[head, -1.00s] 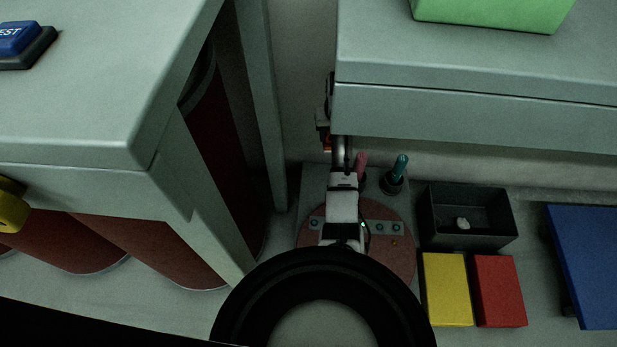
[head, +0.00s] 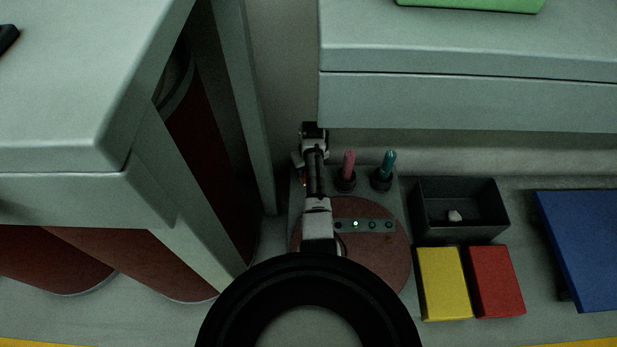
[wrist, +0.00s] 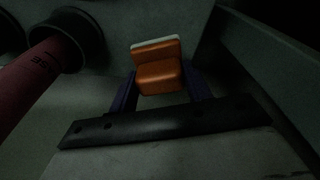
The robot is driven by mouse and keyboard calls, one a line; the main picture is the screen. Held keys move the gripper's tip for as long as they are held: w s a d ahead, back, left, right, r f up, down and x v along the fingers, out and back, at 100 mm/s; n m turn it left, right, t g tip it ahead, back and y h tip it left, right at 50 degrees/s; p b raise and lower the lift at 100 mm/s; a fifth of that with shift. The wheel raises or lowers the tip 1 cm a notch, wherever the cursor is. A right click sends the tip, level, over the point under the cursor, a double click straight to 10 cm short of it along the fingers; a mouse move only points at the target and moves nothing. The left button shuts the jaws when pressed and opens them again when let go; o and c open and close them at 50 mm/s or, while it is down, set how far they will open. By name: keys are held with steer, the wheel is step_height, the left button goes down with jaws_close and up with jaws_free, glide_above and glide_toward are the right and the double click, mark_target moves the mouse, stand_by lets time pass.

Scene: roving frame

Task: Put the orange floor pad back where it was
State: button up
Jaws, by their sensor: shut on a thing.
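The orange floor pad (wrist: 160,80) is a small orange block with a pale strip along its top edge. In the wrist view it sits between the two dark fingers of my gripper (wrist: 160,92), which is shut on it. In the head view my gripper (head: 314,135) is by the left end of the grey cabinet, near the wall. The pad is mostly hidden by my arm there. I cannot tell whether the pad touches any surface.
A pink peg (head: 348,164) and a teal peg (head: 389,164) stand right of my arm. A black bin (head: 459,235), a yellow block (head: 443,284), a red block (head: 496,281) and a blue panel (head: 585,245) lie further right. The grey cabinet (head: 470,100) overhangs behind.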

steer(key=shift+f+b, duration=0.7)
steer(key=shift+f, duration=1.4)
steer(key=shift+f, duration=0.1)
steer(key=o, duration=1)
steer(key=shift+c, duration=0.2)
steer(key=r+p, duration=0.1)
steer(key=r, duration=0.2)
steer(key=r+p, duration=0.1)
steer(key=r, duration=0.3)
steer(key=s+r+p, duration=0.1)
steer(key=r, duration=0.3)
steer(key=shift+s+d+p, duration=0.1)
steer(key=shift+d+p, duration=0.1)
steer(key=shift+p, duration=0.15)
steer(key=shift+s+r, duration=0.1)
steer(key=shift+r, duration=0.45)
steer(key=shift+s, duration=0.1)
